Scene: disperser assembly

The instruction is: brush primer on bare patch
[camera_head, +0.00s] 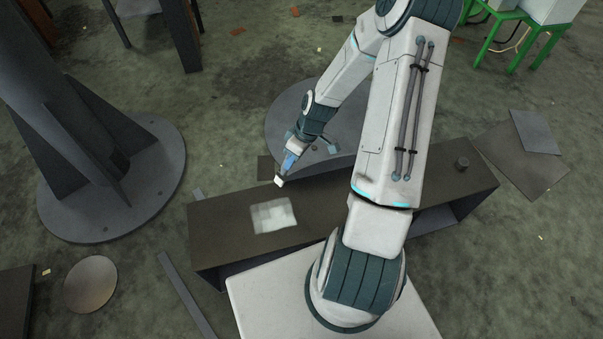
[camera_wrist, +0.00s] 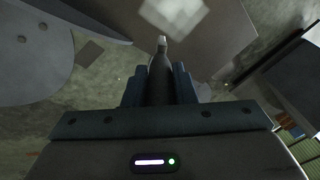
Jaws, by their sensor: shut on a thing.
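The pale patch (camera_head: 273,215) lies on the dark brown bench top (camera_head: 225,219). It has blocky areas of brighter white and greyer tone. In the wrist view the patch (camera_wrist: 172,14) is at the top edge, partly cut off. My gripper (camera_head: 289,162) is shut on a brush, whose white tip (camera_head: 280,181) points down, to the upper right of the patch. In the wrist view the brush (camera_wrist: 159,75) sits between the fingers, its tip just short of the patch. Whether the tip touches the bench top, I cannot tell.
A small dark cylinder (camera_head: 462,164) stands at the bench's right end. A large round grey base (camera_head: 60,210) with a column is at left. A grey disc (camera_head: 290,112) lies behind the bench. Flat plates (camera_head: 508,160) lie on the floor at right.

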